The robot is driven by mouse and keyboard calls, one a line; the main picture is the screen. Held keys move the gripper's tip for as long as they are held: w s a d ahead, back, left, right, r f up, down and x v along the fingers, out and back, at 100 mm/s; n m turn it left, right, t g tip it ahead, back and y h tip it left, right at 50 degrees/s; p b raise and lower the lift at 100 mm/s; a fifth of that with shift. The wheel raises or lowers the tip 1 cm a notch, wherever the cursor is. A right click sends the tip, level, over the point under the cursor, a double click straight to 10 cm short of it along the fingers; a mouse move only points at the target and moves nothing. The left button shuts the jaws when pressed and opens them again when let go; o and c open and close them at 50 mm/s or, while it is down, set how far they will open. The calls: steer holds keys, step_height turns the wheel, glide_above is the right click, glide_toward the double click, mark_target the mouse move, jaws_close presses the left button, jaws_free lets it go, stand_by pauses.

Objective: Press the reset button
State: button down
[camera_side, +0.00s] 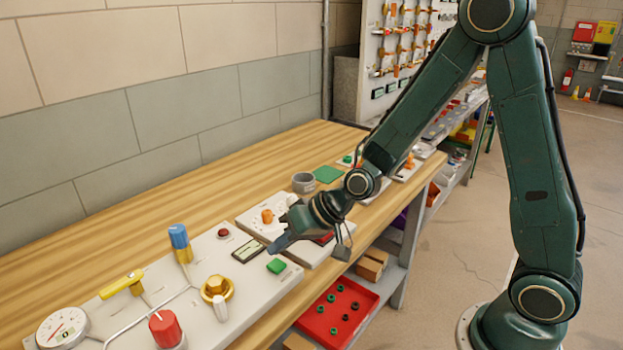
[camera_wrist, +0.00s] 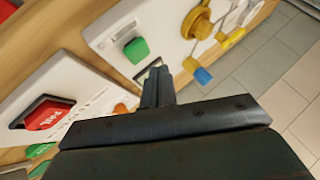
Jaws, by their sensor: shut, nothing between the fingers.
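A green square button (camera_side: 277,266) stands on the near right part of the white valve panel (camera_side: 205,262). It also shows in the wrist view (camera_wrist: 136,50), just up and left of my fingertips. I cannot read a label that names it reset. A small dark red round button (camera_side: 223,233) sits farther back on the same panel. My gripper (camera_side: 274,247) is shut and empty, above the panel between a small display (camera_side: 248,250) and the green button. In the wrist view, my gripper (camera_wrist: 155,76) covers part of that display. No contact with the button shows.
Near my fingers are a yellow valve (camera_side: 217,289), a blue-topped valve (camera_side: 180,242) and a red knob (camera_side: 167,328). A second panel with an orange knob (camera_side: 267,216) and a red pull handle (camera_wrist: 45,113) lies under my wrist. A grey cup (camera_side: 304,182) stands behind.

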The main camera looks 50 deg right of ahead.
mark_target(283, 265)
steer(key=shift+r, duration=2)
steer(key=s+d+r+h, duration=0.1)
steer(key=s+d+r, duration=0.2)
steer(key=s, duration=0.5)
steer(key=s+d+r+n+g+h, duration=0.1)
steer(key=s+d+r+h, duration=0.1)
steer(key=s+d+r, duration=0.2)
steer(key=s+d+r+h, duration=0.2)
steer(key=s+r, duration=0.3)
steer(key=s, duration=0.6)
steer(key=shift+s+d+n+g, duration=0.35)
steer(key=shift+d+n+g, duration=0.05)
steer(key=shift+d, duration=0.3)
steer(key=shift+r, duration=0.1)
